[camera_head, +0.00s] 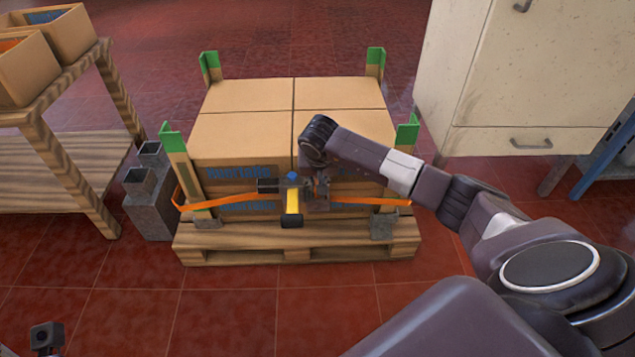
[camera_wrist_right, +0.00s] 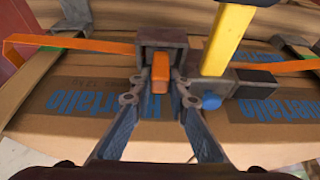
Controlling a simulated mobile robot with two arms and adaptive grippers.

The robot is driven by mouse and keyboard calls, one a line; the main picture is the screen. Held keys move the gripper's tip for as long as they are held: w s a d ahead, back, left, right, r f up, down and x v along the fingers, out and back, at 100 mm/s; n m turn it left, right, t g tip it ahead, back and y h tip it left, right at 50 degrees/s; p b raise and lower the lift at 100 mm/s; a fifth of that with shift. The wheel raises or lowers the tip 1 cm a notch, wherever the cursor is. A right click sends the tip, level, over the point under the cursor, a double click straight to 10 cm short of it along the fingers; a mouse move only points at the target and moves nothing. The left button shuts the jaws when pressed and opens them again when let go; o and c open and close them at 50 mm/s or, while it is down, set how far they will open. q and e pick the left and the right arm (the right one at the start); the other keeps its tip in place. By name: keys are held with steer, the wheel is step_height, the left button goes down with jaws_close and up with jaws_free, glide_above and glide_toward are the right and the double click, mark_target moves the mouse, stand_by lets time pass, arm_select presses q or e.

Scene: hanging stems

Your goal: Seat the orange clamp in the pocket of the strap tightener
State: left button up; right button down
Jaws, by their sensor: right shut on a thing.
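The orange clamp (camera_wrist_right: 160,72) shows as a small orange block between the fingertips of my right gripper (camera_wrist_right: 161,97), which is shut on it. It lines up with the opening of a grey-brown housing (camera_wrist_right: 162,36); I cannot tell how deep it sits. The strap tightener has a yellow handle (camera_wrist_right: 230,35), a blue knob (camera_wrist_right: 211,101) and a dark bar (camera_wrist_right: 256,82), just right of the clamp. In the head view the tightener's yellow handle (camera_head: 293,200) is beside my right gripper (camera_head: 318,190), and the clamp is hidden there.
An orange strap (camera_head: 375,202) runs across the front of stacked cartons (camera_head: 240,135) on a wooden pallet (camera_head: 330,249). Posts with green tops (camera_head: 172,140) stand at the corners. A wooden bench (camera_head: 85,180) is left, a pale cabinet (camera_head: 535,80) right.

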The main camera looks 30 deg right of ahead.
steer(key=c, duration=1.8)
jaws_free()
steer(key=shift+o, duration=0.2)
steer(key=v, duration=1.2)
